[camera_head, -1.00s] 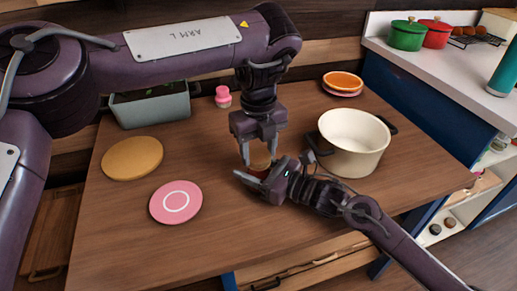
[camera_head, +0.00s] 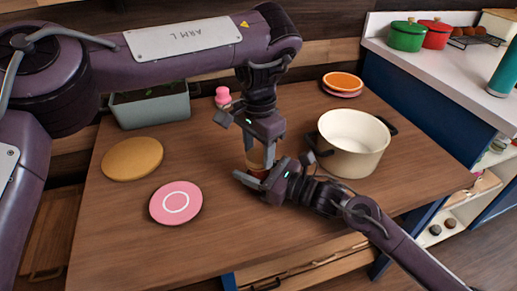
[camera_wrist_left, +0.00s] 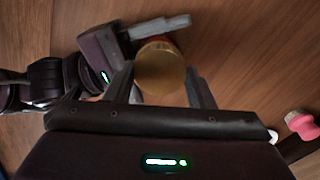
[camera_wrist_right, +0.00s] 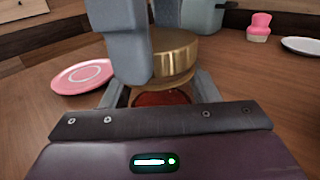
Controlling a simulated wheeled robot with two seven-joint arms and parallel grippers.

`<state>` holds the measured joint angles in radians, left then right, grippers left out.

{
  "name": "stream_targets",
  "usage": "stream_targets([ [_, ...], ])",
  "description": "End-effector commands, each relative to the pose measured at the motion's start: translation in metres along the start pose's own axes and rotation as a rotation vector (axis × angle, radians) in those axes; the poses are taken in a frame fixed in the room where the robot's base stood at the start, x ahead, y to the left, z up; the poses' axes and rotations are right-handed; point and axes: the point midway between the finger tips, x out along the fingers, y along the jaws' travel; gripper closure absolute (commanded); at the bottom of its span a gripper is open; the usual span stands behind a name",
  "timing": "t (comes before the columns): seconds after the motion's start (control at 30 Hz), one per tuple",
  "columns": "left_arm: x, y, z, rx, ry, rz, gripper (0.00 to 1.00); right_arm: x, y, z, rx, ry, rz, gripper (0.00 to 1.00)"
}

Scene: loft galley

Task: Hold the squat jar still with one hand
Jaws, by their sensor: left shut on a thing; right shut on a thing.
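The squat jar (camera_head: 256,173) stands upright on the wooden table, with a gold lid (camera_wrist_left: 160,68) and a red body (camera_wrist_right: 160,98). My left gripper (camera_head: 260,158) points down from above and is shut on the gold lid, a finger on each side in the left wrist view. My right gripper (camera_head: 262,180) comes in low from the right and is shut on the jar's body, below the lid. The fingers hide much of the jar in the head view. In the right wrist view the left gripper's fingers (camera_wrist_right: 150,45) cover part of the lid.
A cream pot (camera_head: 350,145) stands close to the right of my grippers. A pink-topped shaker (camera_head: 222,97) and a grey-green planter (camera_head: 150,107) are behind. A pink plate (camera_head: 176,202) and a tan round board (camera_head: 132,158) lie left. The table's front is clear.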

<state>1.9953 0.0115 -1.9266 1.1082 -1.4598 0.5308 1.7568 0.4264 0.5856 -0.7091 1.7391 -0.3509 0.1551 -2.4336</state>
Motion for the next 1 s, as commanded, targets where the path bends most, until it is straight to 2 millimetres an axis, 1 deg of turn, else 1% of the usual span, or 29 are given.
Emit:
stream_targets([
  [0.57,-0.001,-0.001,0.0,0.0,0.0,-0.001,0.78,0.0,0.0,0.0,0.001,0.0,0.001,1.0],
  [1.0,-0.015,0.0,0.0,0.0,0.0,-0.001,0.78,0.0,0.0,0.0,0.001,0.001,0.001,1.0],
])
